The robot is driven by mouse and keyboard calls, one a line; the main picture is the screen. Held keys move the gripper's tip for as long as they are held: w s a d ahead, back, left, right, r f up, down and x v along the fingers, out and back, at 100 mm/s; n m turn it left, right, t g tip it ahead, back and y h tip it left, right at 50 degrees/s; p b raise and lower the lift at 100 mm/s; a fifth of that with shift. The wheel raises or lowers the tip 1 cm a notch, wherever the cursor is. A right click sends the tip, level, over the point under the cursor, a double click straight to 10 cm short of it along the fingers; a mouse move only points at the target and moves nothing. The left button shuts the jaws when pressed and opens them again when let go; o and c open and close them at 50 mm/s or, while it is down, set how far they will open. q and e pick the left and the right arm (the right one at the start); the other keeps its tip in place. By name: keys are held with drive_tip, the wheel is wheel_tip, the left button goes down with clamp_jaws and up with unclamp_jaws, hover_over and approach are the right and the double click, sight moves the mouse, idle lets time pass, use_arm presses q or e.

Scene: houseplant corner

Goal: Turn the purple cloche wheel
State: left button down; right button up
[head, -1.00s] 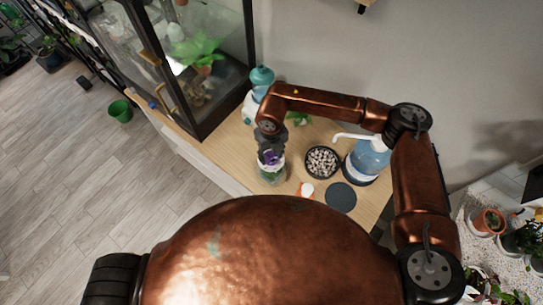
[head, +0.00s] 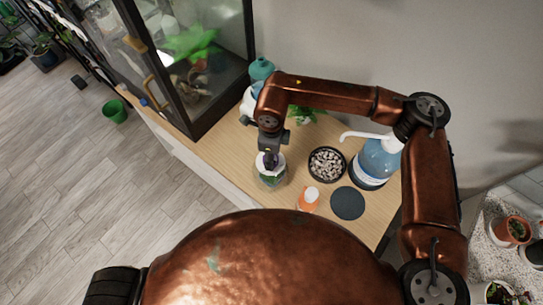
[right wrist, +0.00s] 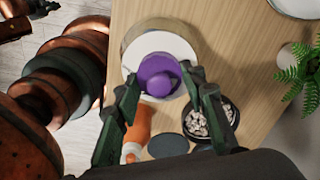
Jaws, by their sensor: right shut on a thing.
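The purple cloche wheel (right wrist: 159,76) shows in the right wrist view on top of the cloche's round white lid (right wrist: 183,48). My right gripper (right wrist: 162,80) is shut on the wheel, with a finger on either side of it. In the head view the clear cloche (head: 272,180) stands upright on the wooden table, and my right gripper (head: 270,158) comes down on it from above. The gripper mostly hides the wheel there. My left gripper is in neither view.
An orange bottle with a white cap (head: 308,201), a dark round disc (head: 347,203) and a bowl of pebbles (head: 327,164) stand close by. A blue water jug with a pump (head: 376,160) is at the right. A glass cabinet (head: 190,60) stands at the left.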

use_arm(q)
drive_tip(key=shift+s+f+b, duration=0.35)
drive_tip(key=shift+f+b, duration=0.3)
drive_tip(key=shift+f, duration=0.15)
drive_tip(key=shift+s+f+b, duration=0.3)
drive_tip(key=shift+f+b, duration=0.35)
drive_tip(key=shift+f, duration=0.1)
use_arm(e)
drive_tip(key=shift+s+f+n, duration=0.1)
drive_tip(key=shift+n, duration=2)
drive_tip(key=o, duration=1.2)
drive_tip(key=shift+c, duration=0.2)
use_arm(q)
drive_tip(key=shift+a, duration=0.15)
use_arm(e)
drive_tip(key=shift+r, duration=0.25)
wheel_tip(320, 180, up, 12)
drive_tip(key=shift+f, duration=0.15)
